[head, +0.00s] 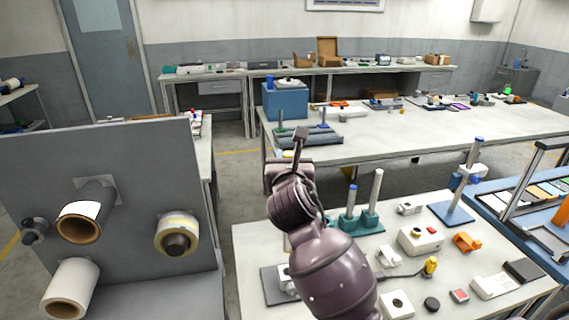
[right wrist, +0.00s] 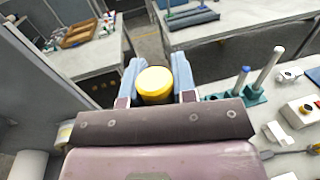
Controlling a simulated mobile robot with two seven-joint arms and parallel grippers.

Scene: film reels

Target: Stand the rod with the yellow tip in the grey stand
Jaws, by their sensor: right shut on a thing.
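My right gripper (right wrist: 157,80) is shut on the rod with the yellow tip (right wrist: 154,82). Its yellow end shows between the two fingers in the right wrist view; the rest of the rod is hidden. In the head view the right gripper (head: 298,150) is raised above the near table, and I cannot make out the rod clearly there. A grey slab-like stand (head: 318,141) with a green and a blue upright piece is on the far table beyond the gripper. A dark grey base (head: 272,287) on the near table is partly behind my arm. I cannot tell which is the named stand. My left gripper is out of view.
A teal stand (head: 371,226) holds a blue-tipped rod and a pale rod on the near table. A blue-based post (head: 452,213), a white box (head: 420,241) and several small parts lie to the right. A grey panel (head: 130,150) with reels stands at left.

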